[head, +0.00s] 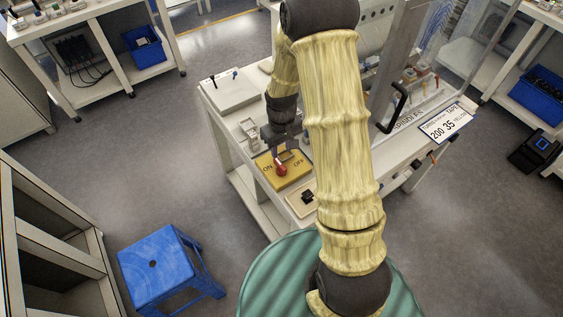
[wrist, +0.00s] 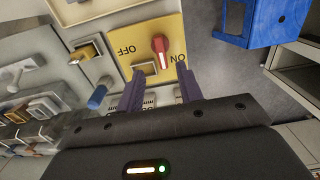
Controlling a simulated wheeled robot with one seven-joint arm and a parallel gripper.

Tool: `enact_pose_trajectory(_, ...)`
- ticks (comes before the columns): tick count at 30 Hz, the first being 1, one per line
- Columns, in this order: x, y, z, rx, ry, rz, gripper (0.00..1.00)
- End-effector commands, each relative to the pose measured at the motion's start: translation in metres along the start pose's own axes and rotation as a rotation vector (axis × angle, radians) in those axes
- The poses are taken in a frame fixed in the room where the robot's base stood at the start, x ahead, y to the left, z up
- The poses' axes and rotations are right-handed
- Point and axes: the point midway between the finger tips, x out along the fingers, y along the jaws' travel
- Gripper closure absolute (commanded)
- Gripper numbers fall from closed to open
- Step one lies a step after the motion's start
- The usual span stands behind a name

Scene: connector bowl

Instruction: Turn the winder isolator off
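The winder isolator is a yellow plate (head: 296,179) marked ON at left and OFF at right in the head view, with a red switch handle (head: 282,170) between the marks. In the wrist view the plate (wrist: 145,25) appears turned round, with OFF at left and ON at right. The red handle (wrist: 159,46) stands between them, nearer ON, its pale mark toward my gripper. My gripper (wrist: 158,76) is open and empty, its two dark fingers apart just short of the handle. In the head view my gripper (head: 284,150) is just behind the handle; contact is not clear there.
The isolator is on a white machine bench (head: 238,122). A small beige panel with a black switch (head: 307,197) lies close in front. A black curved handle (head: 396,108) and a label board (head: 446,123) are at right. A blue stool (head: 160,262) stands at lower left.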

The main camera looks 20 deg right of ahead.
Motion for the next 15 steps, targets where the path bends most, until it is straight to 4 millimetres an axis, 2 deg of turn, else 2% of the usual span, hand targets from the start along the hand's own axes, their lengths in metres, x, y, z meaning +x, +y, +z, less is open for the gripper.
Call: enact_pose_trajectory(15,0.073,0.0,0.001,0.0,-0.003,-0.001,0.64)
